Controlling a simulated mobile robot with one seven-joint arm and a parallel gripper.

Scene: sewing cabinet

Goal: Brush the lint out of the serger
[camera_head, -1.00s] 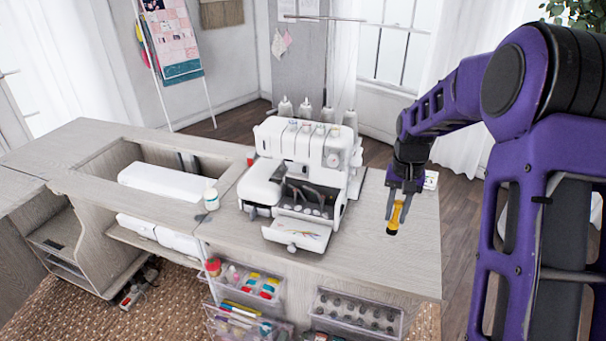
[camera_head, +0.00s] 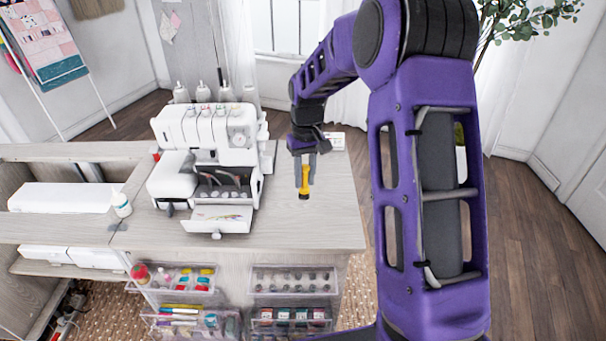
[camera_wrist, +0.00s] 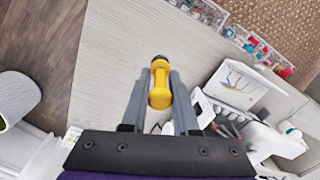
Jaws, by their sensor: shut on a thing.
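The white serger (camera_head: 205,140) stands on the cabinet top with its front cover folded down, showing the dark looper area (camera_head: 222,186). In the wrist view the serger (camera_wrist: 240,100) is at the right. My gripper (camera_head: 303,170) is to the right of the serger, over the tabletop. It is shut on a yellow brush (camera_head: 304,182) with a dark tip. In the wrist view the brush (camera_wrist: 160,85) sits between the two grey fingers (camera_wrist: 158,98). The brush is apart from the serger. Lint is too small to make out.
The cabinet top (camera_head: 325,225) is clear around the brush. A small white bottle (camera_head: 121,205) stands left of the serger. Clear drawers (camera_head: 290,280) with spools hang on the cabinet front. A small white box (camera_head: 335,140) lies behind my gripper.

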